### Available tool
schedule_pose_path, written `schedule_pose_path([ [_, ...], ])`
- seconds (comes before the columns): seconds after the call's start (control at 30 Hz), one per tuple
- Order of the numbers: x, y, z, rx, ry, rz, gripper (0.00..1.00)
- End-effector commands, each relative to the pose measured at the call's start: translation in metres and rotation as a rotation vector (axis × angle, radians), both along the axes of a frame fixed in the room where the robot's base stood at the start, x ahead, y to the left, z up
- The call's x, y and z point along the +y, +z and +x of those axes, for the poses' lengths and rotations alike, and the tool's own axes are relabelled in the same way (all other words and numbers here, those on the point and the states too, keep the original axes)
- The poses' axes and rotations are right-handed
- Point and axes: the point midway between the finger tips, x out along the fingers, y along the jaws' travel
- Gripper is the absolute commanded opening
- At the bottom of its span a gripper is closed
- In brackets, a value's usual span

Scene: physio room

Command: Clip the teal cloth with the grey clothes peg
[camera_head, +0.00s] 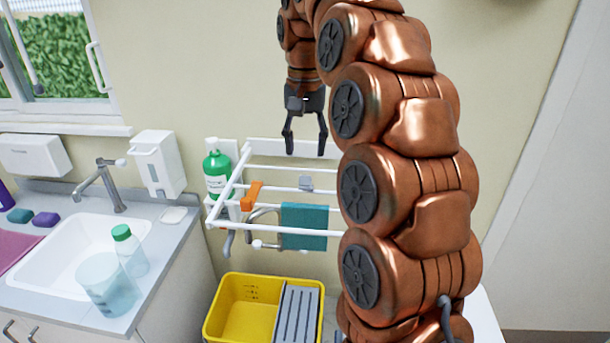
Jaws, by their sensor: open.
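The teal cloth (304,227) hangs over a bar of the white wall-mounted drying rack (275,206). A small grey thing that looks like the grey clothes peg (306,183) sits on a rack bar behind and above the cloth, apart from it. My gripper (304,151) points down above the back of the rack, fingers open and empty, above the grey peg in the picture. My arm hides the right end of the rack.
An orange peg (251,195) is on the rack's left part. A green bottle (217,170) stands left of the rack. A yellow bucket (243,309) with a grey wringer (297,312) is below. The sink counter (152,275) holds a clear bottle (129,249) and a tumbler (107,284).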

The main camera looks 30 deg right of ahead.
Motion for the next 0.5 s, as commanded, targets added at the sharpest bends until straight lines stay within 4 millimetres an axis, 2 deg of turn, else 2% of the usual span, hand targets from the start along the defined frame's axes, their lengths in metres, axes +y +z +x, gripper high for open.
schedule_pose_path([
  [0.37,0.001,-0.031,-0.001,0.001,0.003,0.001,0.52],
  [0.5,0.001,-0.049,-0.002,0.004,0.004,0.000,0.52],
])
